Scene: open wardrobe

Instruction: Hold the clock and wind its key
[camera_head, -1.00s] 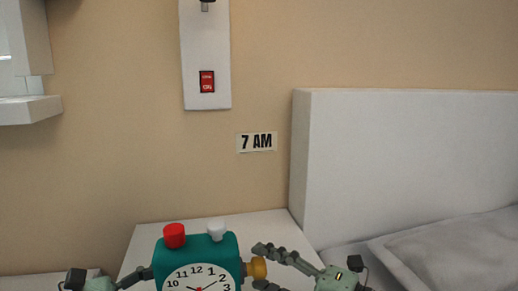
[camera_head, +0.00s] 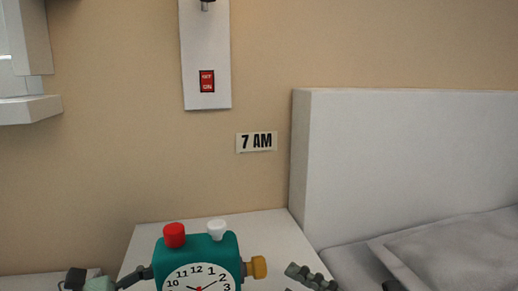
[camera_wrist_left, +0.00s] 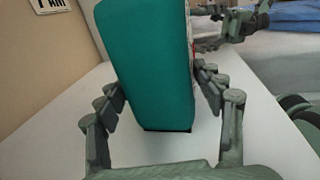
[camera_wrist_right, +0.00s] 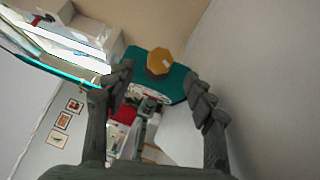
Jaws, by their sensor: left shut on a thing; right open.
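A teal alarm clock (camera_head: 198,248) with a white dial stands at the bottom of the head view, with a red and a white button on top. Its yellow-orange key (camera_head: 258,267) sticks out on the right side. My left gripper (camera_wrist_left: 158,98) is shut on the clock body, one finger on each side. My right gripper (camera_head: 302,275) is open and empty, to the right of the key and apart from it. In the right wrist view the key (camera_wrist_right: 159,62) lies ahead, between and beyond the open fingers (camera_wrist_right: 165,92).
A white table (camera_head: 270,228) is under the clock. A bed with a white headboard (camera_head: 400,150) and grey pillow (camera_head: 450,250) is at the right. On the wall are a "7 AM" label (camera_head: 257,142) and a red switch (camera_head: 207,81) on a white panel.

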